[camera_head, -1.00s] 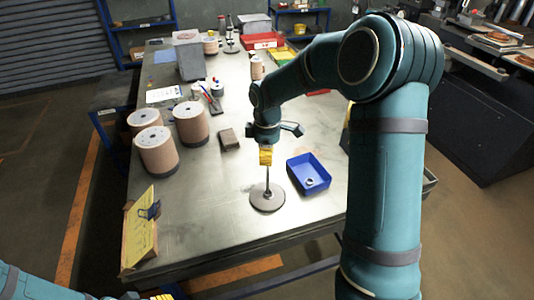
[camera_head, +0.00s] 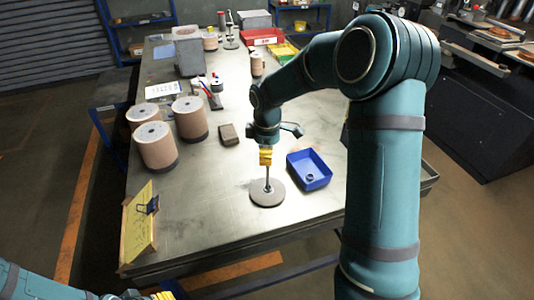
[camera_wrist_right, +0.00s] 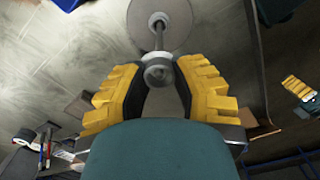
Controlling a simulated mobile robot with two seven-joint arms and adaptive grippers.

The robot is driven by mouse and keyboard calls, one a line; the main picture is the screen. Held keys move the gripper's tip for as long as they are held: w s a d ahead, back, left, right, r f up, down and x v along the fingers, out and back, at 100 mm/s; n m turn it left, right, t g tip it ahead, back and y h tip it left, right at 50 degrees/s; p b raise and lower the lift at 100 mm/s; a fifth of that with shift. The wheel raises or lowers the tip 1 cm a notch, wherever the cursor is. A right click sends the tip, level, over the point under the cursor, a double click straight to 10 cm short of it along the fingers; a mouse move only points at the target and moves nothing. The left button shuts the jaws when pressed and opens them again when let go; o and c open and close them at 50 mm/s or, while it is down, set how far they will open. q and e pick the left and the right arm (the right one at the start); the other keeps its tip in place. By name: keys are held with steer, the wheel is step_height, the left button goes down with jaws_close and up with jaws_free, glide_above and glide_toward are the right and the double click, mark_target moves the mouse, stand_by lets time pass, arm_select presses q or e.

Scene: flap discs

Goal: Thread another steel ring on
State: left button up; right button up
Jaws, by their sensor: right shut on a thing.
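A thin upright rod stands on a round grey base (camera_head: 267,193) near the front of the table; the base also shows in the right wrist view (camera_wrist_right: 175,12). My right gripper (camera_head: 265,157) is directly above it, pointing down, its yellow fingers around the rod's top. In the right wrist view it is shut on a steel ring (camera_wrist_right: 158,74) in line with the rod (camera_wrist_right: 161,35). I cannot tell whether the ring is around the rod or just over its tip. Another ring (camera_head: 309,178) lies in the blue tray (camera_head: 322,182). My left gripper (camera_head: 163,296) is partly cut off at the lower edge.
A dark block (camera_head: 228,134) lies left of the stand. Several copper-coloured cylinders (camera_head: 155,150) stand at the table's left. A yellow sheet on a stand (camera_head: 139,228) is at the front left corner. The table between sheet and rod is clear.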

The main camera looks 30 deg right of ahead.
stand_by(0.5)
steer(key=shift+f, duration=0.25)
steer(key=shift+f+b, duration=2)
steer(key=shift+f, duration=0.9)
steer(key=o, duration=0.8)
steer(key=shift+r, duration=0.1)
step_height(320, 180, up, 12)
steer(key=shift+r, duration=0.1)
